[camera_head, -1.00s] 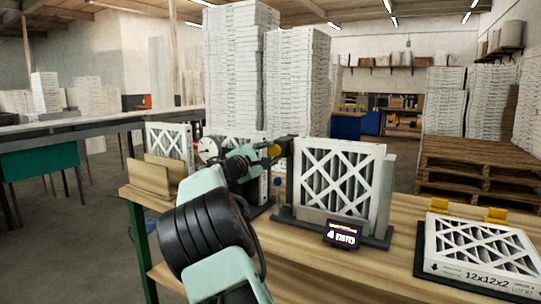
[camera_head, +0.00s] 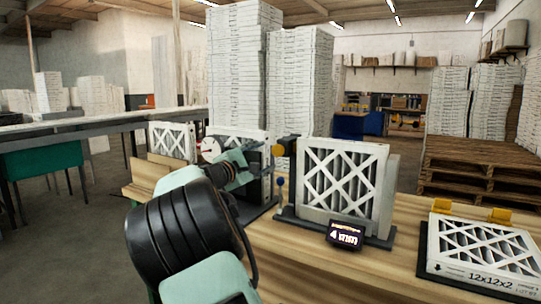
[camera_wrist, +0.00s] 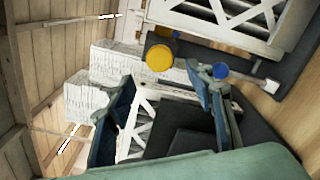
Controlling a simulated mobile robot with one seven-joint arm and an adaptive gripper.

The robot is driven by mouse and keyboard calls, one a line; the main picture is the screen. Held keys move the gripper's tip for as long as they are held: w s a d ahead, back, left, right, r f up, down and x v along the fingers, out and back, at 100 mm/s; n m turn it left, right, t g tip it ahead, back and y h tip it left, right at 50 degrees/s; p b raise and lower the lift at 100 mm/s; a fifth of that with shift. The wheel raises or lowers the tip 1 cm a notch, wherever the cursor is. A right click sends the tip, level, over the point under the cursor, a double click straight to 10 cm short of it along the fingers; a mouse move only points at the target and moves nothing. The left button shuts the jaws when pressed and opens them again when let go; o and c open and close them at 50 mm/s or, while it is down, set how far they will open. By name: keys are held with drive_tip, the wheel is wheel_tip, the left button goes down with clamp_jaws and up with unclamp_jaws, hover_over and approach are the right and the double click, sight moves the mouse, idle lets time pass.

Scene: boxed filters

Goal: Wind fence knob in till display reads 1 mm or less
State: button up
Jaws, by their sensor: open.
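A yellow round knob (camera_head: 278,149) sits on a dark arm at the upper left of the upright boxed filter (camera_head: 345,180). It also shows in the wrist view (camera_wrist: 159,57), just beyond the fingertips. A small display (camera_head: 345,236) stands at the filter's front foot; it is lit, but its characters are too blurred to read. My gripper (camera_head: 250,167) is left of the yellow knob, apart from it. In the wrist view my gripper (camera_wrist: 160,82) is open, its two fingers spread with nothing held. A blue ball (camera_wrist: 221,70) shows beside the right fingertip.
A gauge (camera_head: 210,149) and another filter stand behind my gripper. A flat filter box (camera_head: 480,250) lies at the right on a dark base with yellow clips. The wooden bench (camera_head: 300,262) is bare in front of the display. Tall filter stacks stand behind.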

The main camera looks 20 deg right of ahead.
drive_tip(key=v, duration=0.5)
drive_tip(key=shift+s, duration=0.15)
